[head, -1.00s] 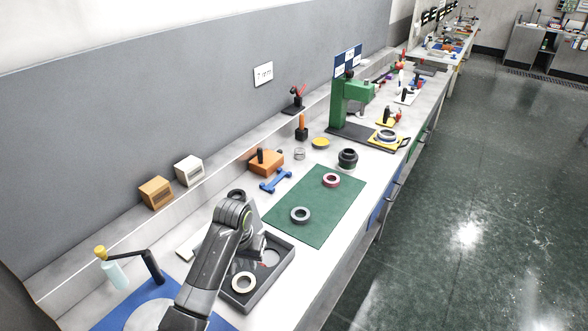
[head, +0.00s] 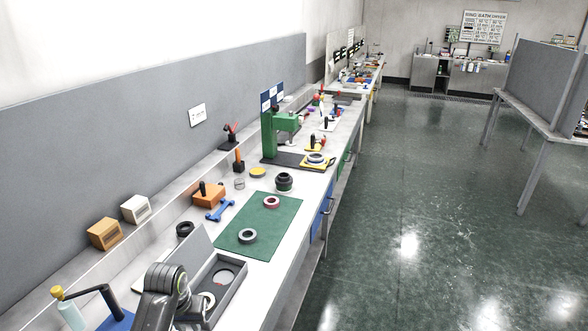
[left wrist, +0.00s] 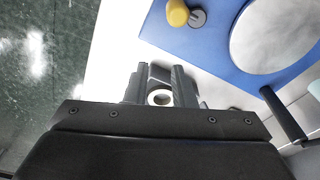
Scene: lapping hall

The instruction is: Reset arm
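My left arm comes in at the bottom of the head view, with its dark elbow over the bench. In the left wrist view the left gripper (left wrist: 160,88) has its two dark fingers apart and nothing held between them. A pale ring (left wrist: 160,97) shows beyond the gap between the fingers. In the head view the pale ring (head: 207,299) lies in a dark tray (head: 238,270), partly hidden by my arm. The right gripper is in neither view.
A green mat (head: 277,218) holds a grey ring (head: 247,236) and a red ring (head: 271,202). A black ring (head: 185,229) lies near the wall. A blue plate (left wrist: 205,45) is close to the left gripper. A green press (head: 269,135) stands farther along. Open floor (head: 420,220) lies right.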

